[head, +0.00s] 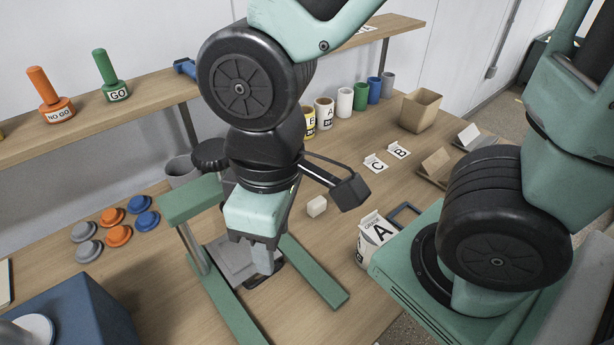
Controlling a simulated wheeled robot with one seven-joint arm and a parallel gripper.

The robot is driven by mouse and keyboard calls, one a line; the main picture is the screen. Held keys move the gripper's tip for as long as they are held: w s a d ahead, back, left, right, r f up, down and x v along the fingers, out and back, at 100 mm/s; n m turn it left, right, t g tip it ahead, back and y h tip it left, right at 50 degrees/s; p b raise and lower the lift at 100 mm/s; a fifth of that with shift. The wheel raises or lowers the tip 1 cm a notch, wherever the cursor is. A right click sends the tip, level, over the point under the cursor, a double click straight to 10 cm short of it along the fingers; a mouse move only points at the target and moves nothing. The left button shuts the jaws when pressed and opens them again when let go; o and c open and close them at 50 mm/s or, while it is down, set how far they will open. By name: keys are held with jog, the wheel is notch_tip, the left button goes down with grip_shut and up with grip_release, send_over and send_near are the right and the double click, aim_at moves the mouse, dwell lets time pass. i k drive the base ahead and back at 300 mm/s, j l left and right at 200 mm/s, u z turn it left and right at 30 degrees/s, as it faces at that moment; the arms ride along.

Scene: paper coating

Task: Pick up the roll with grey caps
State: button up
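My gripper (263,262) points down over the workbench, inside a green stand (228,305). A light grey piece shows at its fingertips; I cannot tell whether it is a finger or a held thing, nor whether the gripper is open. A grey plate and a dark round base lie below it. I cannot clearly make out a roll with grey caps. Two loose grey discs (88,250) lie at the left among orange discs (118,236) and blue discs (148,221). A grey cylinder (388,84) stands at the back right. My arm hides part of the bench.
Several cylinders, including a green one (361,97), line the back edge. A brown open box (420,110) stands right of them. A carton marked A (374,238) is right of the stand. A blue box (80,312) fills the front left. Cards B and C stand mid-bench.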

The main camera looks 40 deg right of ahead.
aim_at(366, 248)
jog(key=l+z, duration=0.45)
jog(key=k+j+z, duration=0.1)
jog(key=j+z, duration=0.15)
jog(key=k+j+z, duration=0.25)
jog(key=j, duration=0.2)
jog(key=j+z, duration=0.25)
jog(key=k+j+z, duration=0.25)
jog(key=i+j, duration=0.05)
jog(key=j, duration=0.05)
